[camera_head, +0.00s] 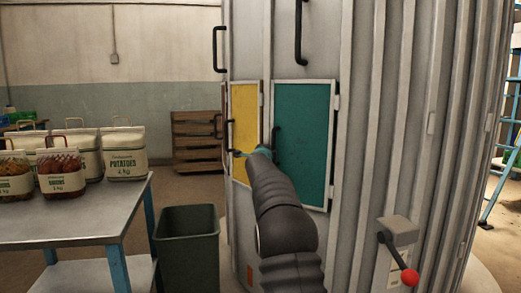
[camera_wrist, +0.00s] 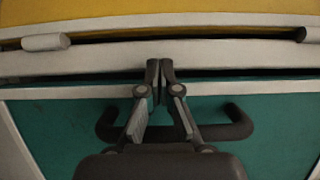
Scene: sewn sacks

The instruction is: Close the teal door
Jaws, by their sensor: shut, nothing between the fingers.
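The teal door (camera_head: 305,135) sits in the grey metal wall, with hinges on its right edge and a black handle (camera_head: 276,137) near its left edge. It looks flush or nearly flush with its white frame; a thin dark gap shows along its edge in the wrist view, where the teal door (camera_wrist: 60,125) fills the lower part. My gripper (camera_wrist: 160,68) is shut and empty. Its fingertips are at the pale strip by the door's handle-side edge, above the handle (camera_wrist: 240,122) in that picture. I cannot tell whether they touch. In the head view my arm hides the gripper's tips.
A yellow door (camera_head: 245,115) is just left of the teal one. A green bin (camera_head: 187,245) and a metal table (camera_head: 75,215) with several sacks stand at left. A red-knobbed lever (camera_head: 410,277) sticks out at lower right.

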